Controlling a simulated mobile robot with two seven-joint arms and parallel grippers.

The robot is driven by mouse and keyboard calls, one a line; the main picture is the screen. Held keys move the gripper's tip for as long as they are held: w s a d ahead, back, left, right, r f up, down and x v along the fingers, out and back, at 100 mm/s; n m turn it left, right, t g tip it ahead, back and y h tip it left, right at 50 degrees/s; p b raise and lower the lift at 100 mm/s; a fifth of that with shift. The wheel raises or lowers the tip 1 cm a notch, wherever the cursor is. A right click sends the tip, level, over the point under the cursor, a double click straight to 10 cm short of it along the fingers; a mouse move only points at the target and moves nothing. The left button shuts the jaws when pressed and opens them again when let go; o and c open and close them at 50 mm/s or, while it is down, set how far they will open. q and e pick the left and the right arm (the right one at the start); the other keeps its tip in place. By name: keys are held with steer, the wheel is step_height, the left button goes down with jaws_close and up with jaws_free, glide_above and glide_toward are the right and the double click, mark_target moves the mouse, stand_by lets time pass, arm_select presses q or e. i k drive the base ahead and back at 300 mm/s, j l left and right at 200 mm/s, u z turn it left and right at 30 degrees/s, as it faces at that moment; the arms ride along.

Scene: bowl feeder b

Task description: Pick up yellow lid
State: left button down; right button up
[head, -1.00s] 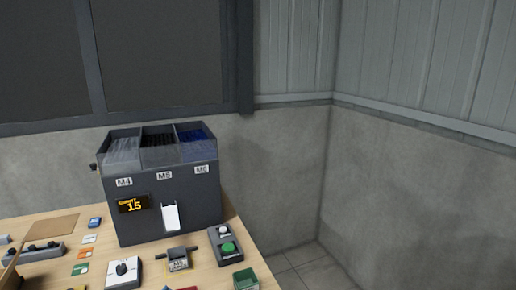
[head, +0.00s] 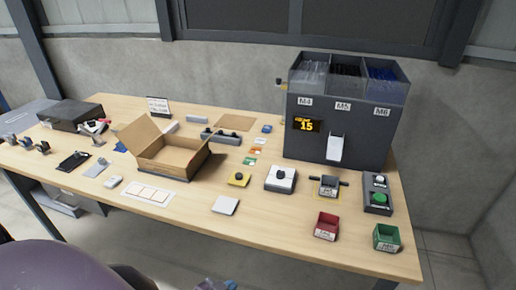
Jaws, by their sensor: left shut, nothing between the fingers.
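A small yellow piece with a black knob on top (head: 238,179), which looks like the yellow lid, lies flat on the wooden table. It sits between the open cardboard box and a white block with a black knob. Only a sliver of my left gripper (head: 216,285) shows at the bottom edge, below the table's front edge and well apart from the yellow piece. It is shut and empty. My right gripper is not in view.
The open cardboard box (head: 172,160) stands left of the yellow piece. The white knobbed block (head: 281,178) is close on its right. A white square (head: 225,205) lies in front. Red (head: 326,226) and green (head: 387,237) bins and the dark feeder (head: 345,110) are at right.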

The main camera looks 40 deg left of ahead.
mark_target(238, 179)
steer(key=j+u, duration=0.1)
steer(key=u, duration=0.25)
steer(key=j+u, duration=0.1)
steer(key=u, duration=0.3)
steer(key=j+u, duration=0.1)
steer(key=u, duration=0.25)
